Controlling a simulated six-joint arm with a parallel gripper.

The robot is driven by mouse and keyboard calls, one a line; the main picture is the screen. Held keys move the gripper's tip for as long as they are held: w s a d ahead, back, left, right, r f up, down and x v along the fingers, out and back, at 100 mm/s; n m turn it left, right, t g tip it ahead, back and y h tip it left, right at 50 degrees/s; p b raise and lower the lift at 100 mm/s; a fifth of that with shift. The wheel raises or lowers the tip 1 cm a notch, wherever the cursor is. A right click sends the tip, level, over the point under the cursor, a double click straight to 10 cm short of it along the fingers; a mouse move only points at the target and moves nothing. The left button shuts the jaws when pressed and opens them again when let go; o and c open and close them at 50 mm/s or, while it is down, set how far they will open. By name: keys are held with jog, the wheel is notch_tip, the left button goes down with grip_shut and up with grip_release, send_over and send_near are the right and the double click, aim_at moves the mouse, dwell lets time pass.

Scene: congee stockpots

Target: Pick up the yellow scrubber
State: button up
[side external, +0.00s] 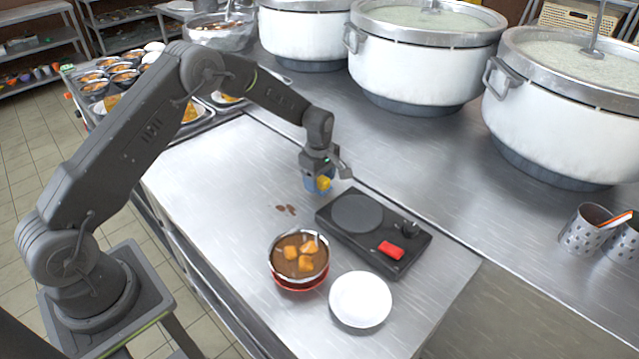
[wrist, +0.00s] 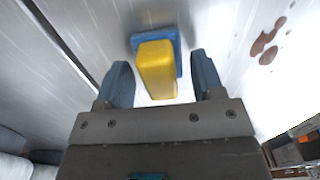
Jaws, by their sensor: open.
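The yellow scrubber (wrist: 157,70) is a yellow block with a blue base, resting on the steel worktop. In the wrist view it sits ahead of and between the two fingers of my gripper (wrist: 163,82), with a gap on each side. In the side view the scrubber (side external: 323,183) shows small and partly hidden under my gripper (side external: 318,177), behind the black stove. My gripper is open and points down over it. I cannot tell exactly how far the fingertips reach down beside it.
A bowl of brown stew (side external: 283,247) and a white bowl (side external: 360,299) are nearer the front. Brown spots (side external: 287,209) mark the worktop (side external: 215,185). Large white stockpots (side external: 412,75) line the back.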

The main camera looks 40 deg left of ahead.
jog(key=shift+c, duration=0.3)
jog(key=c, duration=0.9)
jog(key=shift+r, duration=0.15)
jog(key=shift+c, duration=0.2)
notch_tip(320, 180, up, 4)
jog(key=shift+r, duration=0.2)
jog(key=s+a+r, duration=0.6)
jog(key=a, duration=0.4)
jog(key=shift+s+r, duration=0.15)
jog(key=shift+r, duration=0.05)
